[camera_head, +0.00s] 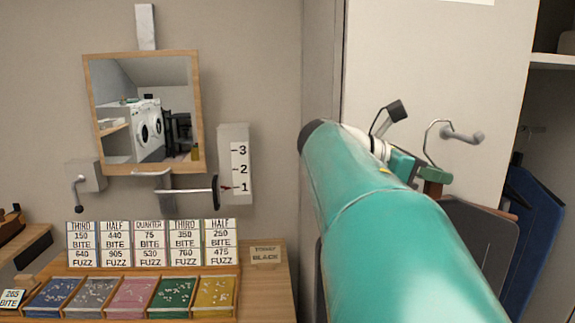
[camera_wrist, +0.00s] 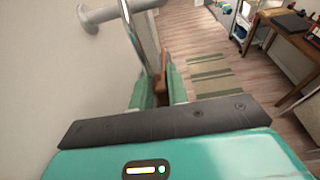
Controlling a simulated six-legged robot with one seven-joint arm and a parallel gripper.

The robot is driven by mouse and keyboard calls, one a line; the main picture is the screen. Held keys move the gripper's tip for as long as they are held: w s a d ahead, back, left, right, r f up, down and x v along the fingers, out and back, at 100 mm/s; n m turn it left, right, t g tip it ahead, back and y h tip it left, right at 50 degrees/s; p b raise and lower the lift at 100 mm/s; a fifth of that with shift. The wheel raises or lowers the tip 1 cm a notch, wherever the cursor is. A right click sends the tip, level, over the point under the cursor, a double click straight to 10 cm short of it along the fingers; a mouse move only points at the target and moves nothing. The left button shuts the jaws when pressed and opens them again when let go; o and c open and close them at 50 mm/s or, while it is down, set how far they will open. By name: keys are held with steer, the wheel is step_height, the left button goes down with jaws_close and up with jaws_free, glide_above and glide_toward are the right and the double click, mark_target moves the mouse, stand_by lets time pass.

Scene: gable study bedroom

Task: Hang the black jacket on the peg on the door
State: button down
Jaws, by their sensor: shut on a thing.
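The black jacket (camera_head: 482,250) hangs as a flat dark panel from a brown wooden hanger (camera_head: 504,213), partly hidden by my arm in the head view. My gripper (camera_head: 428,180) is shut on the hanger near the base of its wire hook (camera_head: 428,140). In the wrist view, brown wood (camera_wrist: 166,70) shows between the teal fingers (camera_wrist: 163,90). The grey peg (camera_head: 468,136) sticks out from the pale door (camera_head: 440,60). The hook's curved top is right beside the peg; I cannot tell if it rests over it. The peg also shows in the wrist view (camera_wrist: 100,15).
A blue garment (camera_head: 535,235) hangs in the open space right of the door. Left are a mirror (camera_head: 145,110), a wall lever (camera_head: 190,191) and a counter with coloured trays (camera_head: 115,298). The wrist view shows open wooden floor and a desk (camera_wrist: 295,35).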

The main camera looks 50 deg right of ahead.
mark_target(455, 197)
steer(key=shift+s+d, duration=1.85)
steer(key=shift+d, duration=0.2)
steer(key=shift+f, duration=0.85)
steer(key=c, duration=1.3)
jaws_free()
steer(key=shift+f, duration=0.1)
steer(key=v, duration=1.3)
steer(key=shift+w+a+r, duration=0.2)
steer(key=shift+w+a, duration=0.05)
steer(key=shift+w, duration=0.05)
